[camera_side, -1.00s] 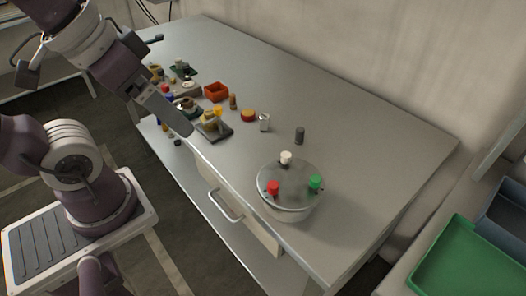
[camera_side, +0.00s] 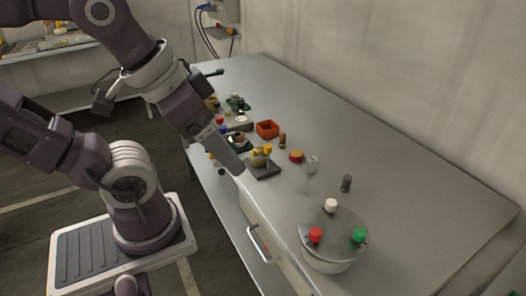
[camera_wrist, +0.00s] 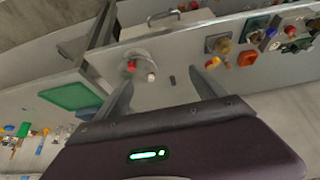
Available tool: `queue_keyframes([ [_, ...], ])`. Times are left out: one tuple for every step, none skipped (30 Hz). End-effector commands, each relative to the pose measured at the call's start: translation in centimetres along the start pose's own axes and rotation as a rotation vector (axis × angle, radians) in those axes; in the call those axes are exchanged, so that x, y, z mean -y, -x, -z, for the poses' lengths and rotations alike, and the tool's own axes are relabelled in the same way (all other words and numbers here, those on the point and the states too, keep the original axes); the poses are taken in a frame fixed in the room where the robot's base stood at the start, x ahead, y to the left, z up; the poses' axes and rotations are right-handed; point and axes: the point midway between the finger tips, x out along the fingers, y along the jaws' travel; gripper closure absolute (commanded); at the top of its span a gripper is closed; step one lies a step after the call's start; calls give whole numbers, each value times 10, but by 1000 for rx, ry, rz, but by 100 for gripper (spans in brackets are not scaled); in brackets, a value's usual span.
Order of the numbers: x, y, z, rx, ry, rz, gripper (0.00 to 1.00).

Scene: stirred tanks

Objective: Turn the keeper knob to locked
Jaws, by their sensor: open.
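A round grey tank (camera_side: 328,258) stands near the front right of the bench. Its lid carries a red knob (camera_side: 315,235), a green knob (camera_side: 359,236) and a white knob (camera_side: 331,205). A dark square plate with a yellow-topped fitting (camera_side: 262,160) sits left of it. I cannot tell which of these is the keeper knob, or how it is turned. My gripper (camera_side: 238,168) is above the bench's front edge, apart from the tank and beside the plate in the picture. In the wrist view my gripper (camera_wrist: 160,80) is open and empty, with the tank (camera_wrist: 136,76) beyond its fingers.
An orange-red box (camera_side: 267,129), a red-and-yellow disc (camera_side: 296,156), a clear glass (camera_side: 312,163) and a dark cylinder (camera_side: 346,183) stand along the bench (camera_side: 420,200). Several small parts crowd its left end. The right and back of the bench are clear. A drawer handle (camera_side: 258,243) sticks out in front.

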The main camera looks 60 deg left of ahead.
Motion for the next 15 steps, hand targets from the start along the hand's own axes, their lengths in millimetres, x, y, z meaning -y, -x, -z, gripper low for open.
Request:
queue_keyframes([
  [0,0,0,1,2,0,28],
  [1,0,2,4,10,2,33],
  [3,-2,7,15,37,9,41],
  [5,-3,14,30,69,16,47],
  [9,-6,22,49,116,26,53],
  [16,-12,37,83,198,45,57],
  [23,-19,50,111,271,62,57],
  [32,-27,64,140,354,81,57],
  [47,-40,81,178,469,108,57],
  [59,-52,93,208,556,129,57],
  [72,-65,103,235,642,150,57],
  [91,-84,114,270,756,179,57],
  [105,-98,120,296,836,200,57],
  [119,-112,125,318,913,220,57],
  [136,-130,128,345,1005,245,57],
])
